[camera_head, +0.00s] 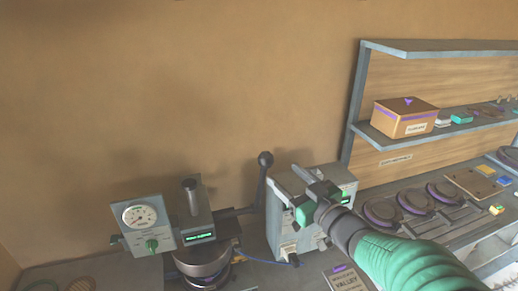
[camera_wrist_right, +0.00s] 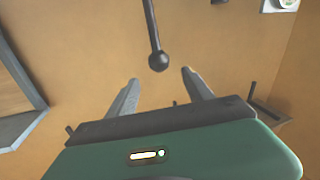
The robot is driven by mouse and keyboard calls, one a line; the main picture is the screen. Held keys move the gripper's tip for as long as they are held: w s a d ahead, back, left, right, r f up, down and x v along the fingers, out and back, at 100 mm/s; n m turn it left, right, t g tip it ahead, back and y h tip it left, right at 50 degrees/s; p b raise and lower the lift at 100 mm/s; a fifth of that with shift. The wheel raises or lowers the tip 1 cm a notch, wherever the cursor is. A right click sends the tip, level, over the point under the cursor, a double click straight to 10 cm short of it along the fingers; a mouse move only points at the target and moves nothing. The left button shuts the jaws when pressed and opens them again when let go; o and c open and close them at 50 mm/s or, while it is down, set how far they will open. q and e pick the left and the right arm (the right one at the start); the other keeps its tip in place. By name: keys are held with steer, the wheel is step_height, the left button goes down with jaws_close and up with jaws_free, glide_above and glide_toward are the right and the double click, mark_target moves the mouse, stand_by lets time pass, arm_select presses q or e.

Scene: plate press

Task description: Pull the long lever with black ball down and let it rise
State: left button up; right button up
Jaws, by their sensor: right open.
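The long lever (camera_head: 259,187) rises from the press (camera_head: 205,230) and leans slightly right, with a black ball (camera_head: 265,159) at its top. In the right wrist view the ball (camera_wrist_right: 158,61) hangs at the end of the lever rod (camera_wrist_right: 151,24), centred just beyond the fingertips. My right gripper (camera_head: 306,180) is right of the ball in the head view. It is open, its two fingers (camera_wrist_right: 159,79) apart with nothing between them. The ball appears apart from both fingers. My left gripper is not in view.
A gauge panel (camera_head: 147,225) stands left of the press. A grey control box (camera_head: 288,205) stands behind my right gripper. To the right, a shelf (camera_head: 440,129) holds a brown box (camera_head: 404,119). Several dark round plates lie below it. The wall above the lever is clear.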

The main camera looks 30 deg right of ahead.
mark_target(261, 156)
steer(key=w, duration=0.4)
steer(key=w+p, duration=0.1)
steer(key=w, duration=0.3)
steer(key=w+f+p, duration=0.1)
steer(key=w, duration=0.3)
steer(key=shift+w+d, duration=0.15)
steer(key=shift+w, duration=0.15)
steer(key=shift+w+d+p, duration=0.1)
steer(key=shift+w+p, duration=0.2)
steer(key=shift+p, duration=0.05)
steer(key=shift+s+r, duration=0.15)
steer(key=shift+s, duration=0.05)
steer(key=shift+s+a, duration=0.1)
steer(key=shift+a, duration=0.15)
steer(key=shift+c, duration=0.3)
steer(key=shift+w+a, duration=0.1)
steer(key=shift+w, duration=0.15)
steer(key=c, duration=0.5)
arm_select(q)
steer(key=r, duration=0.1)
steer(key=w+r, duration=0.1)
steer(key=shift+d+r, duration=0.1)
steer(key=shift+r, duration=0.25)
arm_select(e)
jaws_close()
